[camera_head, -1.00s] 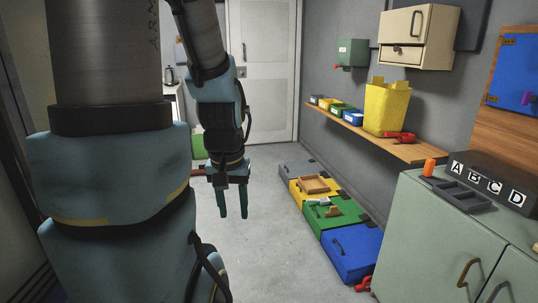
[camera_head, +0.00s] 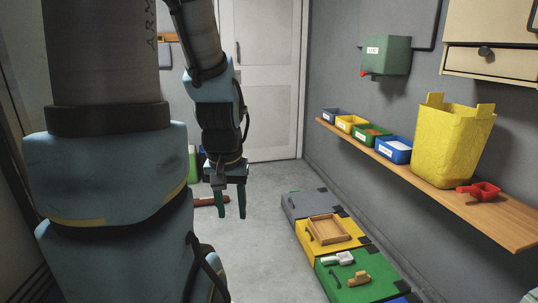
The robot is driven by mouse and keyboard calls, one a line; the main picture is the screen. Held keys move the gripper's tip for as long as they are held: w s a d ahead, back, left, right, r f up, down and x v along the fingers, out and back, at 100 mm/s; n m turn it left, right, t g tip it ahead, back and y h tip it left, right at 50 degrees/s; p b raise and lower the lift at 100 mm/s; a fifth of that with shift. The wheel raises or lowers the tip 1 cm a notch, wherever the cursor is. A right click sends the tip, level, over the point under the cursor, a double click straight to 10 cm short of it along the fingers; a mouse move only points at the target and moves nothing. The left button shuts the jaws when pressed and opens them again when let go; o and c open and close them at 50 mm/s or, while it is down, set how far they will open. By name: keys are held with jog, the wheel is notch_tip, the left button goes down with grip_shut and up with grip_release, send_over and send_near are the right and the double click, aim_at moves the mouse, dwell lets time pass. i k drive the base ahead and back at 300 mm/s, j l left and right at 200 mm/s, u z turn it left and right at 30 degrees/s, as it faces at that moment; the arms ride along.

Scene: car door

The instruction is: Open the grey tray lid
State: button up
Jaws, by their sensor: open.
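The grey tray (camera_head: 312,203) lies on the floor at the far end of a row of coloured trays along the right wall. Its flat grey lid looks closed, with a dark handle near its left edge and dark pieces at its right corners. My gripper (camera_head: 230,205) hangs pointing down over the floor, to the left of the grey tray and apart from it. Its two dark green fingers are spread with nothing between them.
A yellow tray (camera_head: 347,241) with a wooden tray on it and a green tray (camera_head: 372,291) with small items on it lie nearer. A wooden shelf (camera_head: 440,192) juts from the right wall above. The floor (camera_head: 268,262) left of the row is bare. A door (camera_head: 262,80) stands behind.

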aim_at(304, 204)
jog(key=i, duration=2)
jog(key=i+u, duration=0.1)
jog(key=i, duration=0.45)
jog(key=i+l+u, duration=0.1)
jog(key=i, duration=0.5)
jog(key=i+l+u, duration=0.1)
jog(key=i, duration=0.45)
jog(key=i+l+u, duration=0.2)
jog(key=k+j, duration=0.1)
